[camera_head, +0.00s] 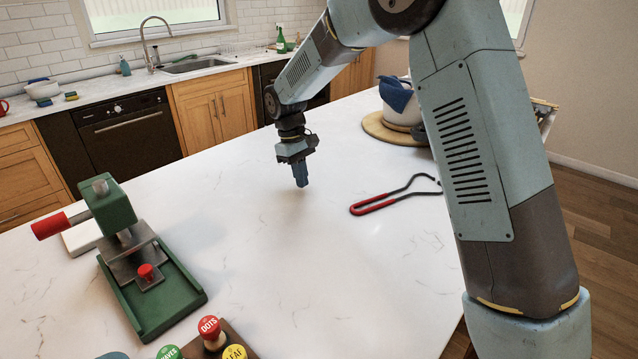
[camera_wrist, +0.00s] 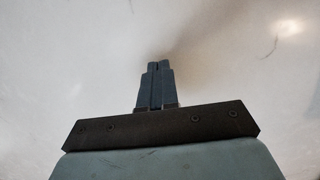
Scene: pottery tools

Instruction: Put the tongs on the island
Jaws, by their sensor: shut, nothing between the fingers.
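The tongs (camera_head: 382,202), with red handles and dark metal arms, lie flat on the white marble-patterned island top (camera_head: 300,265). They are right of my gripper (camera_head: 302,184) in the head view, and their far right end passes close to or behind my arm. My gripper points down over the island, apart from the tongs, with its fingers together and empty. In the wrist view my gripper (camera_wrist: 158,66) is shut above a bare white surface, and the tongs are not seen there.
A green press with a red handle (camera_head: 150,285) stands at the left. Stamps with coloured knobs (camera_head: 210,332) sit at the near edge. A white pot with a blue cloth (camera_head: 400,100) stands on a round wooden board at the back right. The island's middle is clear.

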